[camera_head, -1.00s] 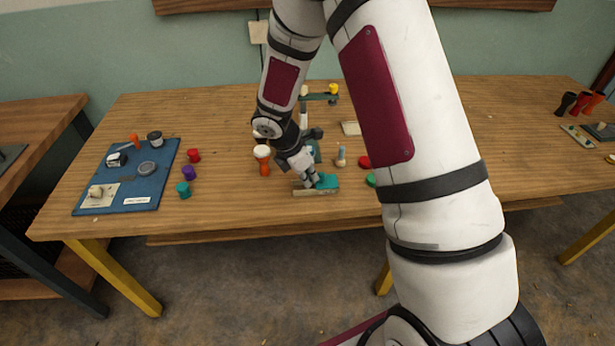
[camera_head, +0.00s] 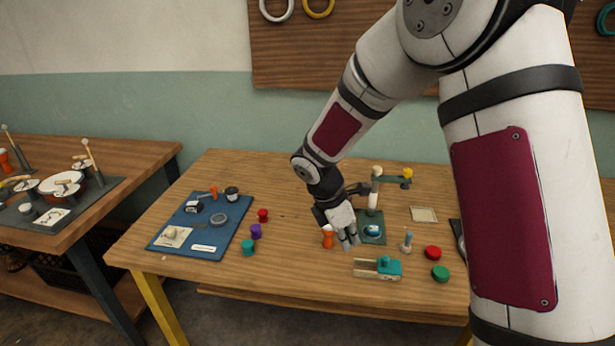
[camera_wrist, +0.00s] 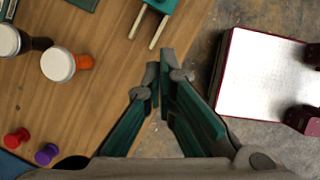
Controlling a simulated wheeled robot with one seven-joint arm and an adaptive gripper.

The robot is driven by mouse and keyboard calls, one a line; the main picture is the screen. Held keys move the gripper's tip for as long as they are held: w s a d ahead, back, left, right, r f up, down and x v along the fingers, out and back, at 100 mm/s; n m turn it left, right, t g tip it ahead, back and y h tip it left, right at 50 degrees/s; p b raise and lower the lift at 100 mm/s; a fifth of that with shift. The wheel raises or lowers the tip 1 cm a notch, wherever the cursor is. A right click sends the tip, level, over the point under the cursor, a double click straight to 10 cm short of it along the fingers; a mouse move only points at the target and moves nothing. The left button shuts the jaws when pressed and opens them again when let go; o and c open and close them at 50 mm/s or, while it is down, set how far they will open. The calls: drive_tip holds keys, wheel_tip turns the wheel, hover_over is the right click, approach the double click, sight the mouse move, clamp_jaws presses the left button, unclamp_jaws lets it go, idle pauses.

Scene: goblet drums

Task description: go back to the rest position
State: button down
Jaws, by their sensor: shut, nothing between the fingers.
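My gripper (camera_head: 350,241) is shut and empty over the front middle of the wooden table, beside an orange goblet drum (camera_head: 328,240) and left of a teal clamp-like piece with two pale prongs (camera_head: 390,268). In the wrist view my gripper's fingertips (camera_wrist: 161,72) are close together with nothing between them. The teal piece (camera_wrist: 160,5) is just beyond them at the top. The orange drum's white head (camera_wrist: 58,64) is at the left, next to a dark drum with a white head (camera_wrist: 8,40).
A blue mat (camera_head: 167,239) with small parts lies at the left. Red (camera_head: 263,215), purple (camera_head: 256,231) and teal (camera_head: 248,248) pieces stand beside it. A green-based stand (camera_head: 371,239) is behind my gripper.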

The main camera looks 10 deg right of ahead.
drive_tip(key=s+d+r+m+t+y, duration=0.2)
drive_tip(key=s+d+r+m, duration=0.1)
drive_tip(key=s+r+m, duration=1.35)
drive_tip(key=s+a+r+m+y, duration=0.1)
drive_tip(key=s+r, duration=0.1)
drive_tip(key=s, duration=0.4)
drive_tip(key=s+a+r+m+t+y, duration=0.1)
drive_tip(key=s+r+m, duration=0.1)
drive_tip(key=s, duration=0.4)
drive_tip(key=shift+a+r+t+p, duration=0.15)
drive_tip(key=shift+a+t+p, duration=0.1)
drive_tip(key=shift+t+p, duration=0.1)
drive_tip(key=shift+s, duration=0.1)
